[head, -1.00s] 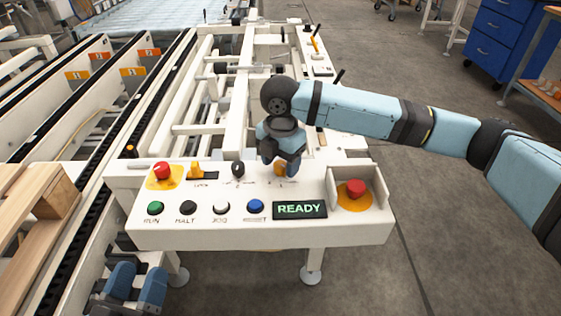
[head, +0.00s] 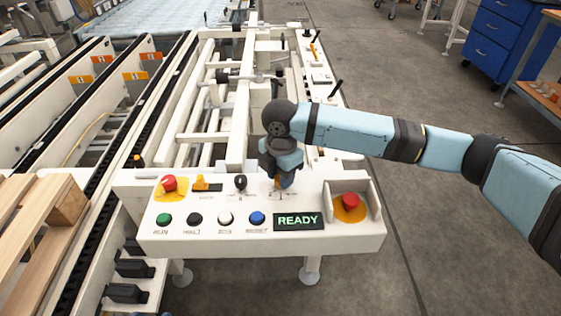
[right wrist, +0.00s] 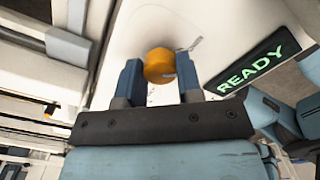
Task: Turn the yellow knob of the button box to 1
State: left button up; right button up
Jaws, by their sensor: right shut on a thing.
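The white button box (head: 180,240) stands in front of me, with the yellow knob (head: 284,182) on its top behind the lit READY display (head: 299,221). My right gripper (head: 284,181) reaches down from the right and is shut on the yellow knob. In the right wrist view the knob (right wrist: 159,65) sits between the two blue fingers (right wrist: 159,78). The gripper partly covers the knob in the head view, and its scale is too small and covered to read. My left gripper is not in view.
A red stop button (head: 350,202) sits in a guard at the right. Conveyor frames lie behind and left.

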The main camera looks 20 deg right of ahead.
jog(key=shift+r+m+p, duration=0.4)
jog(key=shift+r+p, duration=0.1)
jog(key=shift+p, duration=0.35)
jog(key=m+p, duration=0.2)
jog(key=p, duration=0.3)
jog(key=m+p, duration=0.2)
jog(key=p, duration=0.2)
jog(key=shift+f+p, duration=0.15)
jog(key=shift+p, duration=0.15)
jog(key=m+p, duration=0.1)
jog(key=p, duration=0.1)
jog(key=shift+f+m+p, duration=0.25)
jog(key=shift+m+p, duration=0.1)
jog(key=shift+m, duration=0.05)
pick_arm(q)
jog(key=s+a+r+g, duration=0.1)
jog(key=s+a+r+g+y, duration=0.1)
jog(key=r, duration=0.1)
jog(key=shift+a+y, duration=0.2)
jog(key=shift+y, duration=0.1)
pick_arm(e)
jog(key=shift+f, duration=0.1)
jog(key=o, duration=0.9)
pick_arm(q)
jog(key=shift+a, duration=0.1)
pick_arm(e)
jog(key=shift+o, duration=0.2)
